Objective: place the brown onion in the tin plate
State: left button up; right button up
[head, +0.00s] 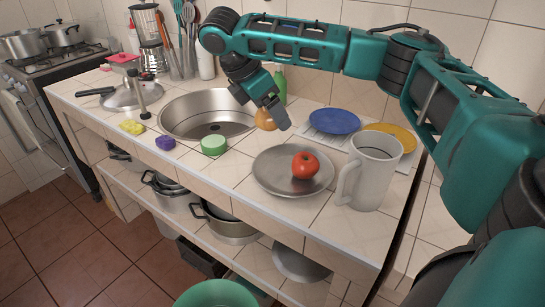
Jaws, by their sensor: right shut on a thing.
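The brown onion (266,120) is between the fingers of my right gripper (270,114), above the counter behind the tin plate. The gripper is shut on it and hides part of it. The tin plate (262,180) is a round grey metal dish on the counter, in front of and slightly right of the gripper. A red tomato (305,165) lies in the plate, right of its middle. My left gripper is not in the head view.
A white pitcher (370,175) stands right of the plate. Blue (333,121) and yellow (392,135) plates lie behind it. A sink (205,115), a green sponge (214,145) and a green bottle (280,85) are near the gripper. The counter's front edge is close to the plate.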

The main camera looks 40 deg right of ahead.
notch_tip(320, 180, down, 13)
jog(key=shift+r, duration=0.15)
dwell(0.4)
jog(key=o, duration=1.1)
